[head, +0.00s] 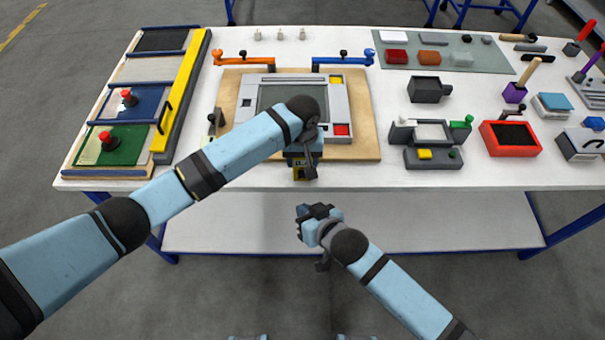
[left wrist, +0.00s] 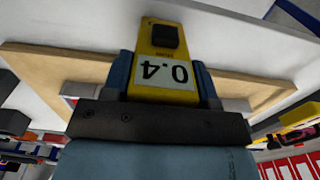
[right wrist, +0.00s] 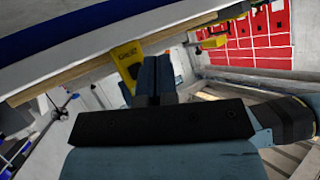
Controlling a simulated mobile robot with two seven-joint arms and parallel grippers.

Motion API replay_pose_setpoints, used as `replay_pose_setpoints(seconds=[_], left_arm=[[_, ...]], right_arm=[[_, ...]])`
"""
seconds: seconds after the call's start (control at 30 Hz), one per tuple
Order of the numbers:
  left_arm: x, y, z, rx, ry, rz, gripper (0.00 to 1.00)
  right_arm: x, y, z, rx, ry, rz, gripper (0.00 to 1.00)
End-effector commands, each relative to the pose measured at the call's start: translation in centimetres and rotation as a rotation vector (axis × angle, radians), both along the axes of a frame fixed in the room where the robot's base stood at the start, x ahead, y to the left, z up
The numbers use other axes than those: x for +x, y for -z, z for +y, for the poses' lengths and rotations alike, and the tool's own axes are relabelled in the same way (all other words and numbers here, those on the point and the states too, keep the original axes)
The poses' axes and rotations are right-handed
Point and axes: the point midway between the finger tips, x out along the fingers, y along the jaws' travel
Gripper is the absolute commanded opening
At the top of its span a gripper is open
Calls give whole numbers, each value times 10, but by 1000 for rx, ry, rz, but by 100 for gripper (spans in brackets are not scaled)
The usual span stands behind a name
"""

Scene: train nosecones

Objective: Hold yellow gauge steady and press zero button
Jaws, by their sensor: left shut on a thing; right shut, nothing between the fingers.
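The yellow gauge (left wrist: 170,50) is in my left gripper (left wrist: 165,85), between its two blue fingers. Its display reads 0.4, upside down in the left wrist view, with a dark button beside it. In the head view the gauge (head: 300,173) shows just below my left gripper (head: 303,160), at the front edge of the table. My right gripper (head: 305,212) is shut and empty, lower and apart from the gauge, in front of the table. In the right wrist view the gauge (right wrist: 127,66) is just left of my right gripper's closed fingers (right wrist: 156,75).
A wooden board (head: 370,140) with a grey frame (head: 338,105) lies behind the gauge. A small grey fixture with a yellow block (head: 425,154) stands to the right, beside a red-rimmed tray (head: 495,145). A lower shelf (head: 440,225) runs under the table. The space around my right gripper is free.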

Motion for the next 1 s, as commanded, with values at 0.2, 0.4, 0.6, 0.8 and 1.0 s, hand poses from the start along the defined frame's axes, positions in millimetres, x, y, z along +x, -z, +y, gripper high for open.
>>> replay_pose_setpoints(seconds=[0.2,0.4,0.6,0.8,1.0], left_arm=[[0,0,0,0,0,-1,24],[0,0,0,0,0,-1,24],[0,0,0,0,0,-1,24],[0,0,0,0,0,-1,24],[0,0,0,0,0,-1,24]], right_arm=[[33,-1,0,-1,0,-2,0],[53,0,0,-1,1,-1,0],[60,0,0,0,0,0,0],[61,0,0,0,0,0,0],[61,0,0,0,0,0,0]])
